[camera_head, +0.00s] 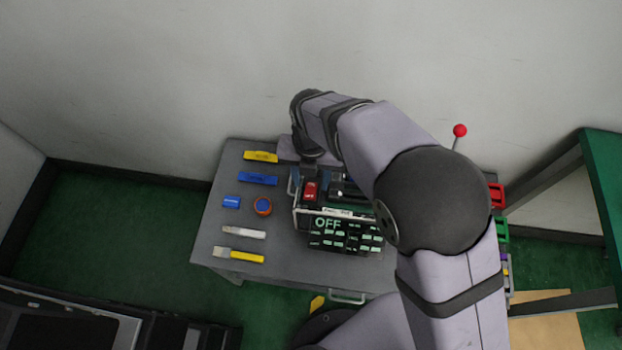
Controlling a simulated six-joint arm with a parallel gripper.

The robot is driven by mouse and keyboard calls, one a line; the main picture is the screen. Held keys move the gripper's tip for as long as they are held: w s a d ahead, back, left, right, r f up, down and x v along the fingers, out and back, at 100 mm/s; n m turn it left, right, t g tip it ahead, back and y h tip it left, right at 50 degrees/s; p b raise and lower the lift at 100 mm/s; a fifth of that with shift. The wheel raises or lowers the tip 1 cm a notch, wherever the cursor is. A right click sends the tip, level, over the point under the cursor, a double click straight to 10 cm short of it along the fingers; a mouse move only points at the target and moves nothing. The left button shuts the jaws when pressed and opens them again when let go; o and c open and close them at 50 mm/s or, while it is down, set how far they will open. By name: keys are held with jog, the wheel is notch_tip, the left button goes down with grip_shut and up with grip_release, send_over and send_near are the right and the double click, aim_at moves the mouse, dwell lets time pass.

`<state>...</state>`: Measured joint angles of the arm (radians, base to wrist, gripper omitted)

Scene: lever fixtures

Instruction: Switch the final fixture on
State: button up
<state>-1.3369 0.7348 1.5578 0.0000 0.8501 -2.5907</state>
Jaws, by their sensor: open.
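My arm reaches over the table and bends down at the wrist just behind the fixture. My gripper (342,184) appears low over the fixture's top, dark against dark parts. It is open; its fingertips are hard to make out, and I cannot tell whether it touches anything.
On the table's left (218,180) lie a yellow piece (261,156), blue pieces (257,178), an orange-and-blue roll (263,205) and yellow- and white-handled tools (240,254). Red (497,195) and green (502,229) items show at the right edge. A wall stands behind.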

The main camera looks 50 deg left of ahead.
aim_at(311, 191)
jog(key=shift+f, duration=1.3)
jog(key=c, duration=1.1)
jog(key=shift+o, duration=0.2)
jog(key=shift+a+p, duration=0.1)
jog(key=shift+p, duration=0.2)
jog(key=shift+w+a+g+h+p, duration=0.1)
jog(key=shift+w+g+h+p, duration=0.1)
jog(key=shift+g+h+p, duration=0.15)
jog(key=shift+w+a+f+g+h, duration=0.1)
jog(key=shift+w+a+g+h, duration=0.1)
jog(key=shift+g+h, duration=0.55)
